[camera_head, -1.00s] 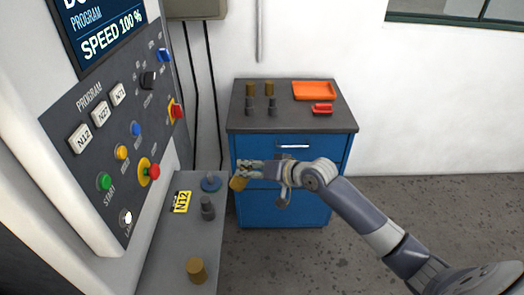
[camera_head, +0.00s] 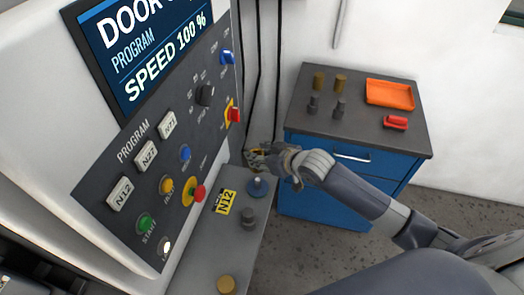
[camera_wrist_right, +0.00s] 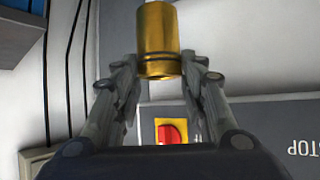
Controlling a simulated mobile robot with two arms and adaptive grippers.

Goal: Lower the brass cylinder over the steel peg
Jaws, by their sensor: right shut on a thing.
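The brass cylinder (camera_wrist_right: 158,38) is held between the fingertips of my right gripper (camera_wrist_right: 160,72) in the wrist view. In the head view my right gripper (camera_head: 262,157) covers much of the cylinder, and its tilt is hard to tell. The peg is not seen in the wrist view. My left gripper is not in view.
The ledge (camera_head: 215,265) also carries a yellow N12 label (camera_head: 225,202), a dark grey cylinder (camera_head: 249,217) and another brass cylinder (camera_head: 226,285). The control panel (camera_head: 150,150) rises at left. A blue cabinet (camera_head: 320,195) with small parts and an orange tray (camera_head: 389,95) stands behind.

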